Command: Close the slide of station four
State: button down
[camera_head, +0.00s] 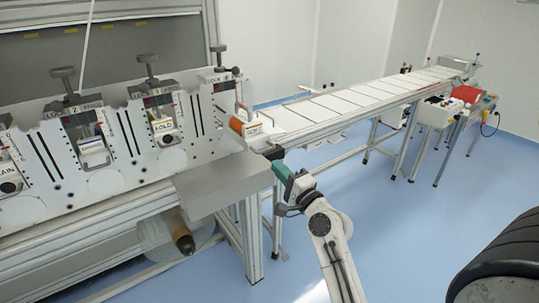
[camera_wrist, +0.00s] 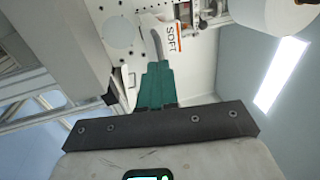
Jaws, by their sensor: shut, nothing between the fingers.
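The rightmost station, with a lock label too small to read surely, stands at the right end of the white machine panel. Its slide (camera_head: 244,126) has an orange edge and a white label and sticks out from the panel further than its neighbours. In the wrist view the slide (camera_wrist: 172,38) reads "SOFT" and lies just beyond my fingertips. My gripper (camera_head: 272,153) is just right of and below the slide in the head view. Its green fingers (camera_wrist: 157,68) are shut and empty in the wrist view. I cannot tell whether they touch the slide.
Neighbouring stations (camera_head: 163,122) and (camera_head: 90,148) line the panel to the left, with black lock knobs above. A grey box (camera_head: 222,182) juts out below the slide. A long conveyor (camera_head: 350,102) runs back right.

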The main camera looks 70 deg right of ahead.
aim_at(234, 131)
jog(key=p+x, duration=0.1)
jog(key=x, duration=0.3)
jog(key=shift+w+d+r, duration=0.1)
jog(key=shift+w+d, duration=0.1)
jog(key=shift+w, duration=0.1)
jog(key=shift+w, duration=0.1)
jog(key=f+b+x, duration=0.1)
jog(key=b+x, duration=0.1)
jog(key=x, duration=0.4)
jog(key=f+b+x, duration=0.1)
jog(key=b+x, duration=0.1)
jog(key=x, duration=0.5)
jog(key=f+b+x, duration=0.2)
jog(key=b+x, duration=0.1)
jog(key=x, duration=0.3)
jog(key=shift+w+d, duration=0.25)
jog(key=shift+w, duration=0.25)
jog(key=shift+w+a+r, duration=0.1)
jog(key=shift+w+r, duration=0.1)
jog(key=shift+r, duration=0.05)
jog(key=shift+r, duration=0.1)
